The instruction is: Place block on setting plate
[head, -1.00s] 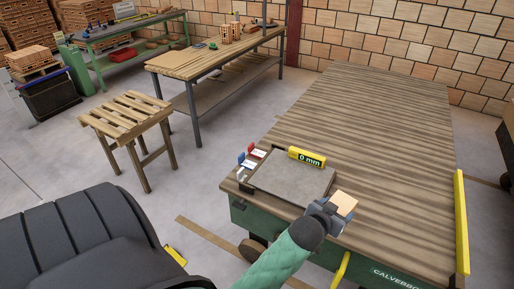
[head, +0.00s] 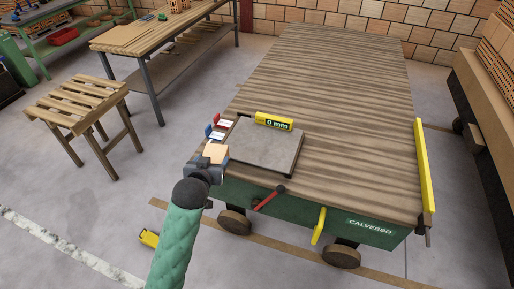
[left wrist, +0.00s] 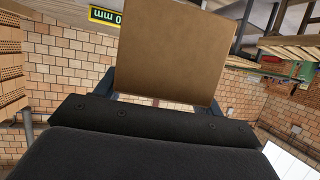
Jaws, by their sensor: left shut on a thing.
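My left gripper (head: 207,168) is shut on a light wooden block (head: 215,153), near the front left corner of the wooden-topped cart. The block also fills the upper middle of the left wrist view (left wrist: 168,55). The setting plate (head: 268,146) is a flat grey square on the cart's front left area. A yellow display (head: 274,121) reading "0 mm" stands at its back edge. In the head view the block appears just left of the plate; I cannot tell its exact height. My right gripper is not in view.
The cart top (head: 330,80) behind the plate is bare. Small red and blue items (head: 217,127) stand at the plate's left. A yellow rail (head: 424,165) lines the cart's right edge. A slatted stool (head: 78,105) and a workbench (head: 165,35) are at the left.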

